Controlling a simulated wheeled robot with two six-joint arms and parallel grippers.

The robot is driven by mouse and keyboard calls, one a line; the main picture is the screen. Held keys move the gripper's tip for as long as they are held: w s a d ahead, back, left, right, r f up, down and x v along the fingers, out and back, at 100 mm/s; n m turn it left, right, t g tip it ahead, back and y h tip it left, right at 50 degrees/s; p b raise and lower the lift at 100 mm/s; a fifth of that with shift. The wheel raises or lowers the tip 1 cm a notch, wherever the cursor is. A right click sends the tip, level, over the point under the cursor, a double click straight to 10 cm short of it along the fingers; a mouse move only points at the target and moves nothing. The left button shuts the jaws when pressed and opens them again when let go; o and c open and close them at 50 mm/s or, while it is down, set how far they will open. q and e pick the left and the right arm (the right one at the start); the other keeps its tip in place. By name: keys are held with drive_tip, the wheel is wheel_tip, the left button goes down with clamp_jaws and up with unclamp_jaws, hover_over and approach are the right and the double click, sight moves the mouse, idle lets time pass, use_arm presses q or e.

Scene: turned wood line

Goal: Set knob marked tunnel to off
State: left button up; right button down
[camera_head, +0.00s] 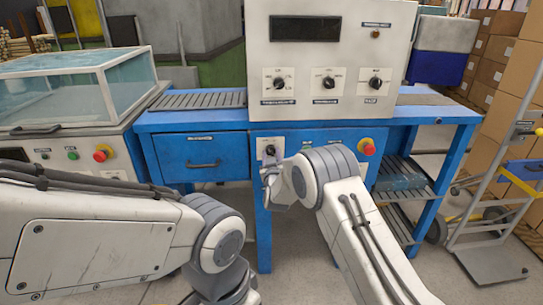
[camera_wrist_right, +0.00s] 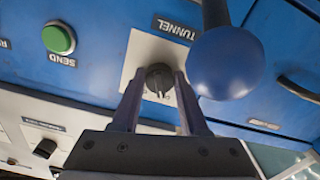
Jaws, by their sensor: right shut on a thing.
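The tunnel knob is a dark round knob (camera_wrist_right: 158,79) on a pale plate (camera_wrist_right: 138,62) under the label TUNNEL in the right wrist view. In the head view the knob (camera_head: 270,150) is on the blue front below the grey console. My right gripper (camera_head: 268,172) is at that plate, partly hidden by its own wrist. In the right wrist view the gripper's two dark fingers (camera_wrist_right: 163,85) are at either side of the knob, shut on it. The pointer's exact setting is hard to read. My left arm shows at lower left, its gripper out of view.
A blue ball on a stem (camera_wrist_right: 226,62) stands close to the right finger in the wrist view. A green SEND button (camera_wrist_right: 59,38) is beside the plate. A red button (camera_head: 367,149) is right of my right wrist. A drawer (camera_head: 204,154) is to the left.

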drive_tip(key=shift+n, duration=0.5)
drive_tip(key=shift+c, duration=2.1)
unclamp_jaws()
drive_tip(key=s, duration=1)
drive_tip(key=shift+s+d+p, duration=0.2)
drive_tip(key=shift+d+p, duration=0.2)
